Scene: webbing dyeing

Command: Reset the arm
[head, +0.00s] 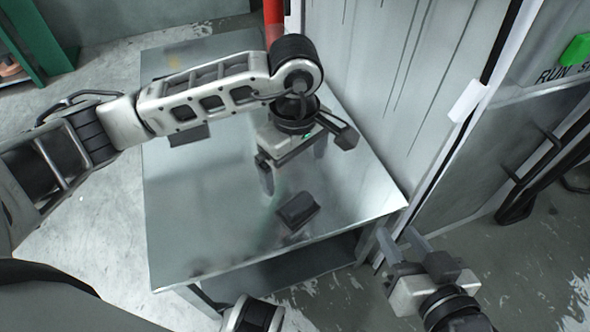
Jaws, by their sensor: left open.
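My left arm reaches in from the left over a shiny metal table (200,225). My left gripper (293,165) points down above the table, its two fingers apart with nothing seen between them. A small black block (297,210) lies on the table just in front of this gripper, apart from it. My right gripper (402,240) is low at the right, beyond the table's right front corner. Its fingers look apart and it holds nothing that I can see.
Another dark block (188,134) shows on the table, partly hidden by my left arm. A grey machine with a streaked panel (385,90) stands along the table's right side, with a green button (577,50). A red post (274,20) stands behind. The table's front left is clear.

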